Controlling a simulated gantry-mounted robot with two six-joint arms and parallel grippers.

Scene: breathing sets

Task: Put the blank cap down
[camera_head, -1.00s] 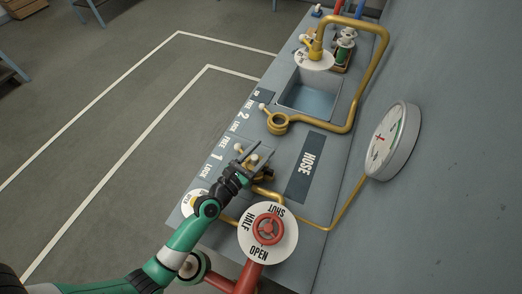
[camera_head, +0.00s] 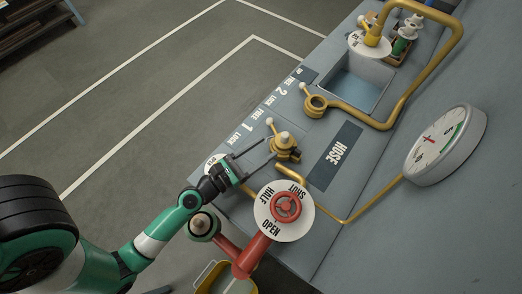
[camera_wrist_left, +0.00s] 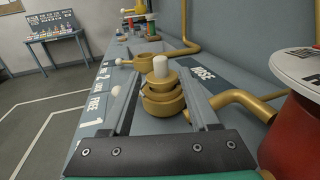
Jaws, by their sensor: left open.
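A brass fitting (camera_head: 283,150) with a white-tipped lever stands on the grey bench beside the HOSE panel. In the left wrist view a stepped brass piece with a pale round knob (camera_wrist_left: 162,92) stands upright between the finger lines. I cannot tell whether this piece is the blank cap or the fitting with the cap on it. My left gripper (camera_head: 266,149) is open and empty, with its fingers pointing at the brass fitting from the lower left. In the wrist view its two fingers (camera_wrist_left: 160,82) lie apart on either side of the piece. The right gripper is out of view.
A red handwheel (camera_head: 286,207) on a white SHUT/HALF/OPEN dial stands close to the gripper. Beyond are a brass ring holder (camera_head: 316,103), a sink (camera_head: 352,91) and a curved brass pipe (camera_head: 440,62). A gauge (camera_head: 445,145) is on the right wall. Open floor lies left.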

